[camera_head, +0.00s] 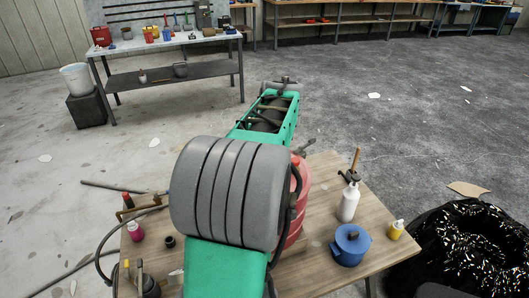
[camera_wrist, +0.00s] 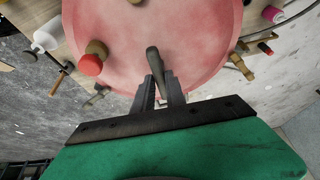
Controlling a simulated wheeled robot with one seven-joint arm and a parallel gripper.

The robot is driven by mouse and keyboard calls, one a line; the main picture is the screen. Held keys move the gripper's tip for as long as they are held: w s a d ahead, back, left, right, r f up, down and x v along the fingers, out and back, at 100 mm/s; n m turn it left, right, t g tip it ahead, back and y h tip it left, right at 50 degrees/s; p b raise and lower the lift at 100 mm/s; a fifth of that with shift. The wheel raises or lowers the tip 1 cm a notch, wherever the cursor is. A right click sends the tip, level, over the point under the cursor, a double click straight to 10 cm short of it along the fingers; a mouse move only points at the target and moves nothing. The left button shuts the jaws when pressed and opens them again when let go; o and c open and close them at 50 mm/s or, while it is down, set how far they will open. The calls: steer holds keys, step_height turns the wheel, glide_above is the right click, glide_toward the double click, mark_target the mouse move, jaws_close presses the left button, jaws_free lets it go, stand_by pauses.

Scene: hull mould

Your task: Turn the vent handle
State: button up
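A red, rounded mould or tank (camera_wrist: 200,30) fills the top of the wrist view. In the head view its red side (camera_head: 302,195) shows behind my arm. A dull grey-brown handle (camera_wrist: 154,60) stands on it in the wrist view. My gripper (camera_wrist: 161,78) has its two dark fingers on either side of the handle's lower end. They look very near it, but I cannot tell whether they touch it. A red-capped fitting (camera_wrist: 91,64) is to the left and a brass fitting (camera_wrist: 240,66) to the right. My arm hides the handle and fingers in the head view.
The wooden table (camera_head: 325,215) carries a white bottle (camera_head: 348,203), a blue pot (camera_head: 351,243), a yellow-capped bottle (camera_head: 396,229) and a magenta bottle (camera_head: 135,231). A black bag (camera_head: 440,240) stands at right. A workbench (camera_head: 170,45) is at the back left. Open floor lies behind.

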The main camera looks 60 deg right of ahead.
steer(key=o, duration=0.4)
steer(key=v, duration=0.8)
steer(key=shift+f, duration=0.1)
steer(key=w+a+f+n+y, duration=0.2)
steer(key=w+a+f+n, duration=0.15)
steer(key=w+a, duration=1.45)
steer(key=s+a+f+n, duration=0.1)
steer(key=a+f+n, duration=0.1)
steer(key=a, duration=0.7)
steer(key=s+a+f+n, duration=0.2)
steer(key=a+f, duration=0.1)
steer(key=a, duration=0.7)
steer(key=s+a+f+n+y, duration=0.1)
steer(key=s+a+f+n, duration=0.1)
steer(key=a, duration=0.7)
steer(key=shift+s+a+f, duration=0.15)
steer(key=shift+s+f, duration=0.1)
steer(key=shift+f, duration=0.5)
